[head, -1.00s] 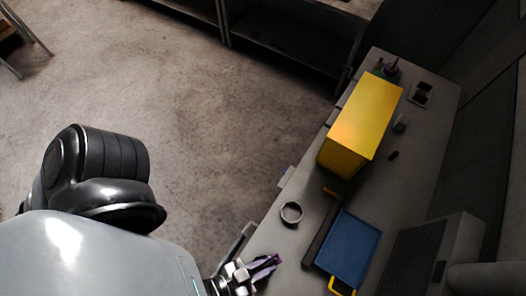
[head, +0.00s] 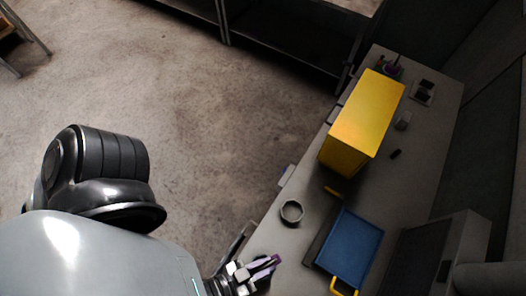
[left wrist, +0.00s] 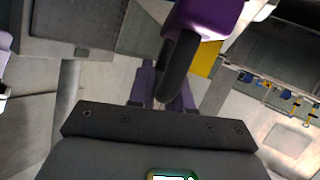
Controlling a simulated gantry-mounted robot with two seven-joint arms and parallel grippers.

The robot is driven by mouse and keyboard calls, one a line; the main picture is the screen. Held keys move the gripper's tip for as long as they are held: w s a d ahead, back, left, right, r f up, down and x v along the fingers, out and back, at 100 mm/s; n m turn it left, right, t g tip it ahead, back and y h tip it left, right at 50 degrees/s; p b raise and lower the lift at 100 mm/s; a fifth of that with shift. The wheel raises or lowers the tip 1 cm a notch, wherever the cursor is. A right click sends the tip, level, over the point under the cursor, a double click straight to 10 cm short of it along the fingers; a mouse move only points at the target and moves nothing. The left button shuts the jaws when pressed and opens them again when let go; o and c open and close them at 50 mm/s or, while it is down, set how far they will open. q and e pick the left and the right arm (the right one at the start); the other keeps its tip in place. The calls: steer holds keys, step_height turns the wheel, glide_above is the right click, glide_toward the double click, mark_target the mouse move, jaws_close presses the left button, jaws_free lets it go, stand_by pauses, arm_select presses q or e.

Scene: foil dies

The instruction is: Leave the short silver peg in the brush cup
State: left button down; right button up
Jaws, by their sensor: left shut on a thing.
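My left gripper (head: 262,267) has purple fingers and is at the bottom of the head view, over the near end of the bench. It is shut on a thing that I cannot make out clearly. In the left wrist view a dark rounded piece (left wrist: 178,68) shows beside the purple finger parts; I cannot tell whether it is held. I cannot pick out the short silver peg. A round, open grey cup (head: 291,212), perhaps the brush cup, stands on the bench beyond the gripper, apart from it. My right gripper is not in view.
A tall yellow box (head: 364,118) stands farther along the bench (head: 439,110). A blue tray (head: 349,246) with a yellow handle lies right of the cup. A small dark piece (head: 395,154) and a grey block (head: 402,121) lie right of the box.

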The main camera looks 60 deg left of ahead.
arm_select(q)
steer(key=shift+f+b, duration=2.55)
steer(key=shift+f, duration=2.05)
steer(key=shift+a, duration=0.1)
steer(key=shift+a+p, duration=0.3)
steer(key=shift+s+a+p, duration=0.15)
steer(key=shift+a+p, duration=0.55)
steer(key=shift+a, duration=0.8)
steer(key=shift+s+a+p, duration=0.1)
steer(key=shift+a+p, duration=0.5)
steer(key=shift+a, duration=0.7)
steer(key=shift+r, duration=0.1)
